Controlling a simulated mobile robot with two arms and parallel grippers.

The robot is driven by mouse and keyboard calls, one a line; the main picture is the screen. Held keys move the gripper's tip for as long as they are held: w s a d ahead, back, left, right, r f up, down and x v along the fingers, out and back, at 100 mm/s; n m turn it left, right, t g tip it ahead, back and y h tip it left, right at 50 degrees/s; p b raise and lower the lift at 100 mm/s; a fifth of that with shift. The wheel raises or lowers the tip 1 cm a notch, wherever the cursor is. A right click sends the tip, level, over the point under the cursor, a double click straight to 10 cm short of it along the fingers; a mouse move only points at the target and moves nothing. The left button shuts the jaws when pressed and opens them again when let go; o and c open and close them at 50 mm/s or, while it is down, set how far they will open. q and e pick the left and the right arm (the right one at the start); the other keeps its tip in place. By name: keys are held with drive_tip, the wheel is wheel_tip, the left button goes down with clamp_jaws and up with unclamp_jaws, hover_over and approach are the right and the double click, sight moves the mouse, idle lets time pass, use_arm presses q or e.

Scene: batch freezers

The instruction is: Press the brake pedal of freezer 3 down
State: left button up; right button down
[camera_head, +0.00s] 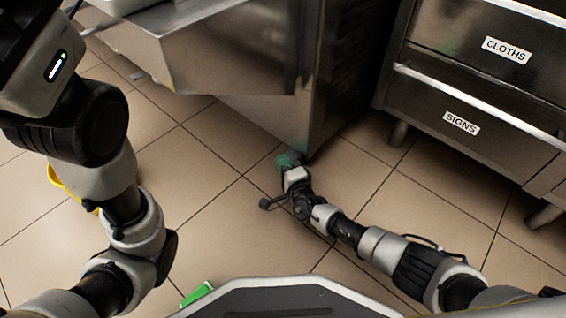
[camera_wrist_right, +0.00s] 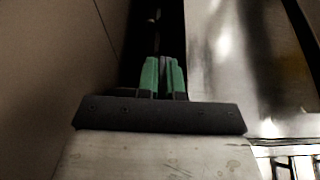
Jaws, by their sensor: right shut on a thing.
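A steel machine body (camera_head: 335,70), taken as the freezer, stands at the top centre of the head view. No number shows on it. My right gripper (camera_head: 289,160) is down at its lower front corner, close to the floor. The green fingertips also show in the right wrist view (camera_wrist_right: 163,76). They are close together, shut on a thin thing at the freezer's foot, in the place of the brake pedal. The pedal's shape and tilt are hidden by the fingers and the dark. My left arm is at the left; its gripper is outside the view.
A steel drawer cabinet (camera_head: 420,95) with labels CLOTHS and SIGNS stands on short legs at the right. A steel box-shaped front (camera_head: 225,50) juts out at the top. A yellow object (camera_head: 62,182) lies partly behind my left arm.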

drive_tip(key=shift+d+f+n+t, duration=0.1)
drive_tip(key=shift+f+n+t, duration=0.3)
drive_tip(key=shift+f+n, duration=0.7)
drive_tip(key=shift+r, duration=0.2)
drive_tip(key=c, duration=1.3)
unclamp_jaws()
drive_tip(key=shift+s, duration=0.15)
drive_tip(key=p+v, duration=0.4)
drive_tip(key=v, duration=0.2)
drive_tip(key=shift+d, duration=0.15)
drive_tip(key=shift+s+d+f+p, duration=0.15)
drive_tip(key=shift+s+d+p, duration=0.05)
drive_tip(key=shift+s+p, duration=0.2)
